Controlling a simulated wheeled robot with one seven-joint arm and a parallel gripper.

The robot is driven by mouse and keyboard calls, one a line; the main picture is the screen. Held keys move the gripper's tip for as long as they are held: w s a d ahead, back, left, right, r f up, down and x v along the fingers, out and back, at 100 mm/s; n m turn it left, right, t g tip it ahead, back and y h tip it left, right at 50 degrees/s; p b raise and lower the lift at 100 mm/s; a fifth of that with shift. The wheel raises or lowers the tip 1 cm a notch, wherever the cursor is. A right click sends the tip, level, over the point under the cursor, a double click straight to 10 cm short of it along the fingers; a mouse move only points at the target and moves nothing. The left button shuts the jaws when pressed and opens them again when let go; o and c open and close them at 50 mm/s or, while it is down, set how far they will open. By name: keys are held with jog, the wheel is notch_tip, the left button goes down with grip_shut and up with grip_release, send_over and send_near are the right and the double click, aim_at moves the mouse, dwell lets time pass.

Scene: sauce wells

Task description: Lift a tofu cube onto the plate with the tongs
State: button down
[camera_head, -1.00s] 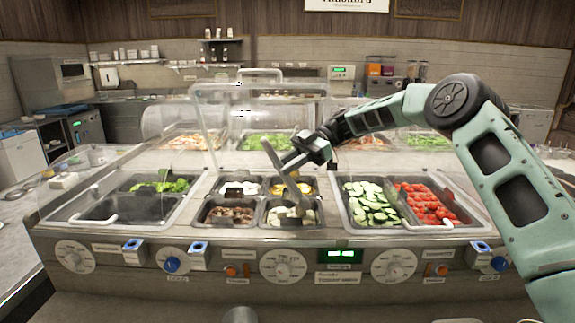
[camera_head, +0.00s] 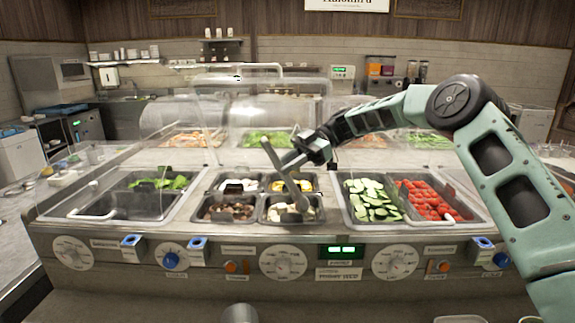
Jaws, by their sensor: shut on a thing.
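My gripper (camera_head: 322,148) is shut on the grey metal tongs (camera_head: 281,169), above the middle wells of the counter. The tongs slant, with one end up to the left and the other end down in the front right small well. Pale cubes, seemingly tofu (camera_head: 281,212), lie in that well, around the lower end of the tongs. I cannot tell whether a cube is between the tong tips. I cannot make out a plate in this view.
Beside the tofu are wells of brown pieces (camera_head: 229,211), white pieces (camera_head: 238,186) and yellow pieces (camera_head: 280,186). Cucumber slices (camera_head: 371,203) and red tomato pieces (camera_head: 428,202) lie to the right, green leaves (camera_head: 172,183) to the left. A clear guard (camera_head: 205,115) stands behind.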

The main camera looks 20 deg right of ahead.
notch_tip(320, 180, up, 12)
jog(key=p, duration=0.4)
dwell(0.7)
jog(key=shift+r, duration=0.1)
